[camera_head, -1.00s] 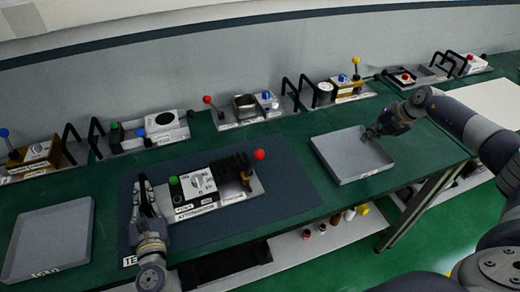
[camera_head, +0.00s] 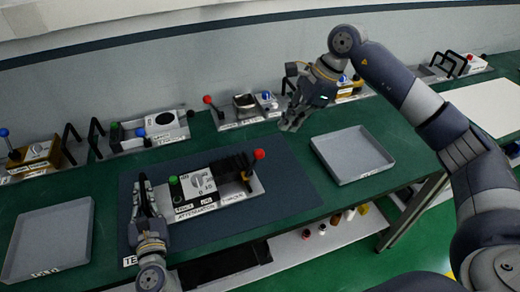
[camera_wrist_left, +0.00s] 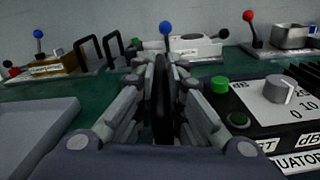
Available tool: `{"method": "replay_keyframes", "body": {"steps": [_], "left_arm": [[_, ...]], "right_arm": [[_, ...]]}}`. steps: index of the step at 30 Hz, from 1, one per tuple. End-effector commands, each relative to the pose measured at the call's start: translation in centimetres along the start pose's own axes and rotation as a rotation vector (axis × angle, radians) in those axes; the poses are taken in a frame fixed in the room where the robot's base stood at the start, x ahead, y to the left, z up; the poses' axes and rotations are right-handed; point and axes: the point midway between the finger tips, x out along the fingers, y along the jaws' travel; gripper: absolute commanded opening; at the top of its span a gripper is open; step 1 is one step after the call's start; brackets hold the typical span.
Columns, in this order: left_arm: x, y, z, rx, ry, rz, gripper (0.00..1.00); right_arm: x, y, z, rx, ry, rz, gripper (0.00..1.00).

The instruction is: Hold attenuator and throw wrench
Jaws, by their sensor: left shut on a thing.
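The attenuator (camera_head: 200,181) stands on the dark mat. It has a white dial face, a green button, a front label and a lever with a red ball (camera_head: 259,154) at its right end. My left gripper (camera_head: 146,190) is at its left end, shut on its black handle (camera_wrist_left: 162,98), which shows between the fingers in the left wrist view. My right gripper (camera_head: 293,122) is in the air above the table, right of and beyond the red ball, apart from it. I cannot tell whether its fingers are open.
Several similar devices with handles and levers line the back wall, including one with a blue ball (camera_wrist_left: 166,28). Grey trays stand at the left (camera_head: 50,240) and right (camera_head: 352,154). The mat (camera_head: 285,195) is clear to the attenuator's right.

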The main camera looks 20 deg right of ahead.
Motion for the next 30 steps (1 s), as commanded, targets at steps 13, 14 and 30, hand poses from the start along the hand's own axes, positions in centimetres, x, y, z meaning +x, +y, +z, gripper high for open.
{"method": "replay_keyframes", "body": {"steps": [13,14,30], "left_arm": [[-0.1,0.0,-0.6,0.001,0.011,0.000,0.00],[-0.1,0.0,-0.6,0.001,0.011,0.000,0.00],[-0.1,0.0,-0.6,0.001,0.011,0.000,0.00]], "right_arm": [[2.1,0.3,0.5,-0.143,0.018,-0.009,0.00],[2.5,0.2,0.5,-0.143,0.018,-0.009,0.00],[10.0,0.3,-0.3,-0.140,0.018,-0.010,0.00]]}}
